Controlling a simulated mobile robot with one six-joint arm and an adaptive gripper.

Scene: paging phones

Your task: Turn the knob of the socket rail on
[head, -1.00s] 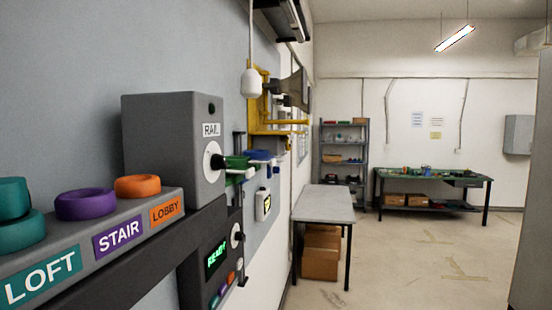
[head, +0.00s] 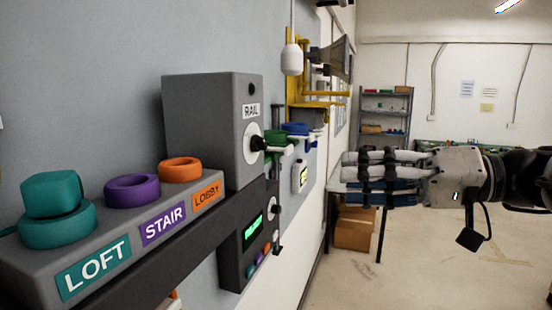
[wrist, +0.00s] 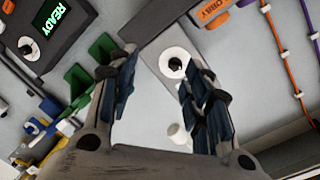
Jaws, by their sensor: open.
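The socket rail is a grey box (head: 208,125) labelled RAIL on the wall at the left in the head view. Its knob (head: 257,143) is a small black grip on a round white plate (head: 249,152) on the box's right-facing side. A clear gap separates the fingertips from the knob in the head view. The exact turn of the knob is too small to tell.
A ledge with teal (head: 52,208), purple (head: 132,187) and orange (head: 180,169) rings stands below left. A dark panel with a green READY display (head: 252,231) hangs below the box. Green (head: 275,138) and blue (head: 296,129) fittings and a yellow bracket (head: 318,104) lie beyond.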

